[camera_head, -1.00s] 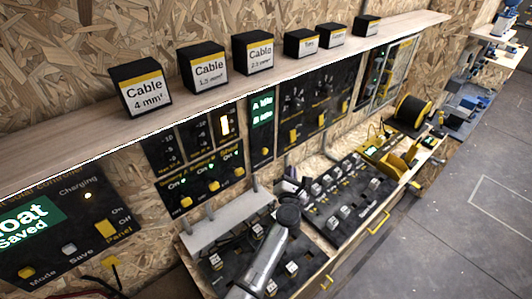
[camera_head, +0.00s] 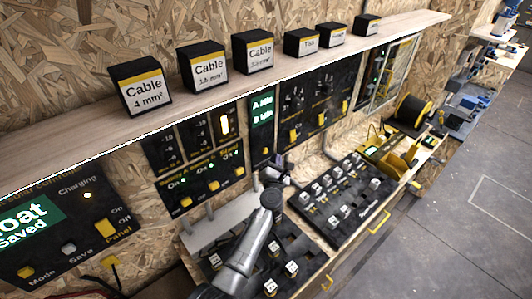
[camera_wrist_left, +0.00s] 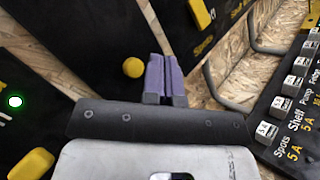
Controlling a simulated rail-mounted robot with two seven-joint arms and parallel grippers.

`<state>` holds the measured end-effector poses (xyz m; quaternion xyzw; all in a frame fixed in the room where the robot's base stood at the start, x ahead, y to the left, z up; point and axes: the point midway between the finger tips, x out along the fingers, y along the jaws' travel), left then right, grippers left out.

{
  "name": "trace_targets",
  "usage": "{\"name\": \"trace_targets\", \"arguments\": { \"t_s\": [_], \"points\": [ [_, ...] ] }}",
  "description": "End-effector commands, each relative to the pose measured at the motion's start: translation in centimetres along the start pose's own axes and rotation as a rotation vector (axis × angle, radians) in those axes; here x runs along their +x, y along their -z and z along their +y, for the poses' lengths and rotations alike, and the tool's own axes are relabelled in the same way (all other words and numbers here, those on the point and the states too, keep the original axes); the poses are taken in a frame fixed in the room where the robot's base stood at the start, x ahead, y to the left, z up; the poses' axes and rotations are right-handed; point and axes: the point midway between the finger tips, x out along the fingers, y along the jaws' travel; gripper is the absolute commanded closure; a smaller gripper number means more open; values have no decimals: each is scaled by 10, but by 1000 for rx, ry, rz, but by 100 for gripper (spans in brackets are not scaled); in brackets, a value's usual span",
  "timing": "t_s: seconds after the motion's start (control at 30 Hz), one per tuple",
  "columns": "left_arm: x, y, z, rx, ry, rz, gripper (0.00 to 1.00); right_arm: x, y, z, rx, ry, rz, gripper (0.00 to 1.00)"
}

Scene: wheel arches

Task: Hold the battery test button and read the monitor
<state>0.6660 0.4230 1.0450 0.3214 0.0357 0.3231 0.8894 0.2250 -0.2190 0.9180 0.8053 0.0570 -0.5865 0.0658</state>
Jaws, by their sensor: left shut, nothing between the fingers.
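My left gripper (camera_wrist_left: 166,78) has purple fingers, shut together and empty. The fingertips appear just right of the yellow button; I cannot tell whether they touch the panel. In the head view my left gripper (camera_head: 277,171) is below the monitor, and its arm hides part of the bench. My right gripper is not in view.
Yellow-switched panels (camera_head: 203,160) flank the monitor. A shelf (camera_head: 215,95) with several labelled boxes runs above. Below are a fuse board (camera_head: 345,205) and bent grey conduits (camera_wrist_left: 232,90). The floor at right is clear.

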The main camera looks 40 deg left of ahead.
Motion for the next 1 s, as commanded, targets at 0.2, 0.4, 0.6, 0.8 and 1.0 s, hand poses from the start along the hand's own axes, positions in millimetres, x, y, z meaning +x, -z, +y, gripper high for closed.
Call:
{"name": "trace_targets", "arguments": {
  "t_s": [0.2,0.4,0.6,0.8,1.0],
  "points": [
    [9,6,6,-1,0,0,100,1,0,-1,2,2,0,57],
    [11,8,8,-2,0,0,100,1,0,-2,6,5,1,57],
    [11,8,8,-2,0,0,100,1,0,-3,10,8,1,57],
    [11,8,8,-1,0,0,100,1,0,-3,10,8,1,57],
    [11,8,8,-1,0,0,100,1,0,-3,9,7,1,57]
  ]
}}
